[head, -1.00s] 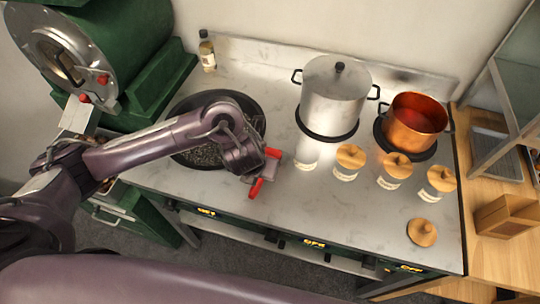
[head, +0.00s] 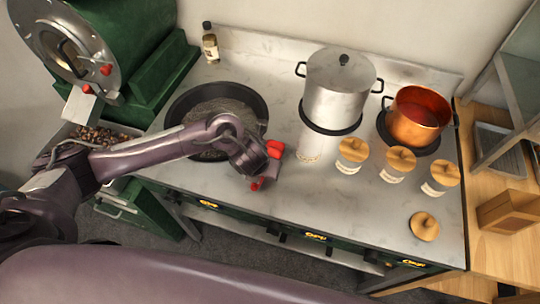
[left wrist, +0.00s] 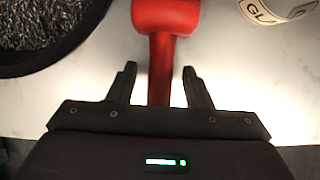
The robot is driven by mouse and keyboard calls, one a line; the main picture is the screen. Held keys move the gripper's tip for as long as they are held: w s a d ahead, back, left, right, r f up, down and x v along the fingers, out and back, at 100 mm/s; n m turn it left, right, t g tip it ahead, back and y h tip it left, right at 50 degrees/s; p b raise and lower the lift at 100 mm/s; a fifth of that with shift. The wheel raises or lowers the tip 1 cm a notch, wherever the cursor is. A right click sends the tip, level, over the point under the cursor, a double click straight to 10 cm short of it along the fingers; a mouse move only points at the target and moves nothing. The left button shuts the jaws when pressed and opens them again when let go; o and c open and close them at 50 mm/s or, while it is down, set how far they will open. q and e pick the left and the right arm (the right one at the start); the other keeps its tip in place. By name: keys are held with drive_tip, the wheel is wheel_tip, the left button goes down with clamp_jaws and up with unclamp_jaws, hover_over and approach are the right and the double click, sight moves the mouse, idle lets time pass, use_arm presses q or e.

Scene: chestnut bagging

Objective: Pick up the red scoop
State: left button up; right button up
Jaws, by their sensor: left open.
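The red scoop (head: 274,149) lies on the marble counter, right of the dark pan; my left gripper (head: 266,170) hides its middle in the head view. In the left wrist view the scoop's wide red head (left wrist: 166,17) is at the top, and its handle runs down between the two fingers. My left gripper (left wrist: 159,72) is open, with one finger on each side of the handle and gaps on both sides. I cannot tell the exact height of the fingers over the counter. My right gripper is not in view.
The pan (head: 258,101) with dark pellets is close on the left. A steel pot (head: 340,90) and copper pot (head: 416,117) stand behind to the right. A glass jar (head: 311,143) stands near the scoop; jars with wooden lids (head: 353,150) are farther right. Front-centre counter is clear.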

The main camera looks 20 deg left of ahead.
use_arm(q)
drive_tip(key=shift+f, duration=0.2)
clamp_jaws()
idle(0.5)
drive_tip(key=shift+r, duration=0.1)
